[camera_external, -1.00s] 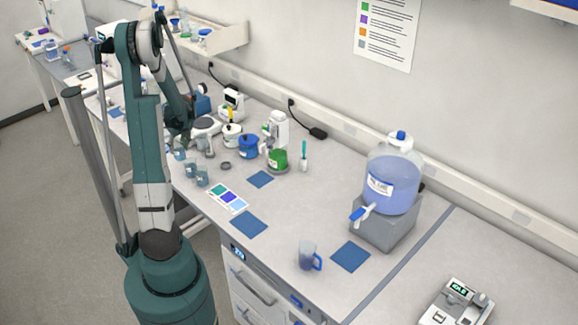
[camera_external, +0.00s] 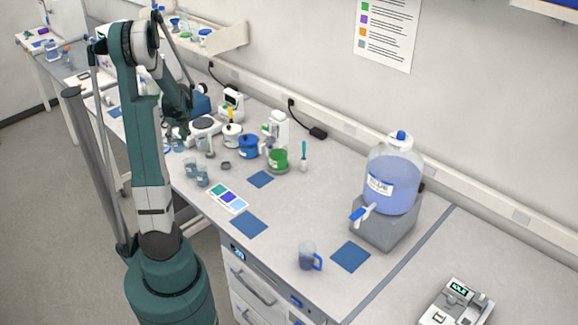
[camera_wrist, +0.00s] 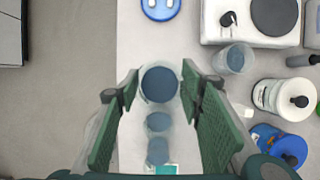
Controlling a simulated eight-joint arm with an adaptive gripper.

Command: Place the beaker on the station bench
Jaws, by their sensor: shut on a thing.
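My gripper (camera_wrist: 159,88) is shut on a clear beaker (camera_wrist: 158,82) with blue in its bottom, seen from above between the two green finger pads in the wrist view. Two more beakers (camera_wrist: 158,122) (camera_wrist: 158,151) show below it in that view, lower down on the station bench (camera_wrist: 135,50). In the external view two beakers (camera_external: 202,177) (camera_external: 190,166) stand near the front edge of the bench (camera_external: 300,205). The gripper and held beaker are mostly hidden behind my arm there. I cannot tell how high the held beaker is.
A hotplate (camera_wrist: 275,18), another beaker (camera_wrist: 235,58), a white pot (camera_wrist: 285,98) and a blue pot (camera_wrist: 278,143) stand to the right in the wrist view. The floor (camera_wrist: 70,60) lies left of the bench edge. Blue mats (camera_external: 248,223) (camera_external: 350,256) and a jug (camera_external: 308,256) are farther right.

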